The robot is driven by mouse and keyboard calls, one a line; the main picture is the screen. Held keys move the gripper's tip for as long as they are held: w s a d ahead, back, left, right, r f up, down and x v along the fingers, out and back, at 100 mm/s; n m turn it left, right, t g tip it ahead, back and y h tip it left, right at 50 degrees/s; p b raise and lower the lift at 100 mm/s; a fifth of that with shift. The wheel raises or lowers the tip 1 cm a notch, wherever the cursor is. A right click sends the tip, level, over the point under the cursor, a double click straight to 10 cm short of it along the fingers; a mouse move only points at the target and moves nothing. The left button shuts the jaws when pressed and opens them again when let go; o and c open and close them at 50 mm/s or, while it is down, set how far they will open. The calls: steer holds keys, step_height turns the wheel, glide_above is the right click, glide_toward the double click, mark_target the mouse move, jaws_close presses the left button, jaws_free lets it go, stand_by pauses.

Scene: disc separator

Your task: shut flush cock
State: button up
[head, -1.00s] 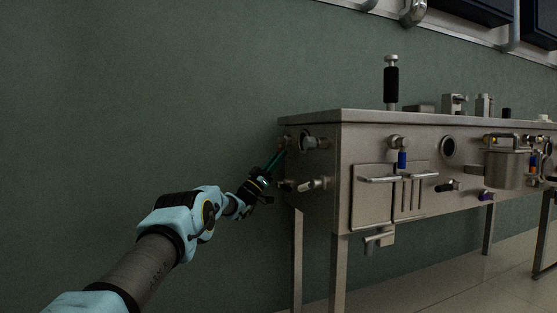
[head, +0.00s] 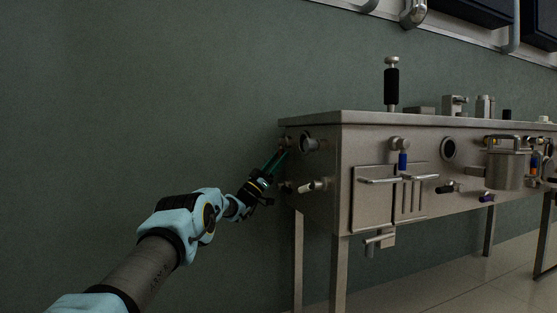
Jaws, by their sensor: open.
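The machine cabinet (head: 390,180) is a grey metal box on legs, with several cocks on its front and left end. A narrow green piece (head: 275,161) slants down from a small fitting (head: 287,143) on the left end to my gripper (head: 268,176). I cannot tell whether it is the flush cock's lever or part of my gripper. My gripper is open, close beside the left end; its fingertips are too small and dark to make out. Which fitting is the flush cock is not clear.
A white-handled cock (head: 313,185) sticks out low on the left end, just right of my gripper. A round port (head: 310,143) sits above it. A blue-handled cock (head: 402,160) is on the front. The green wall (head: 130,100) leaves free room to the left.

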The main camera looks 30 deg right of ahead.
steer(key=p+v, duration=0.3)
steer(key=v, duration=0.7)
steer(key=shift+a+f+p, duration=0.3)
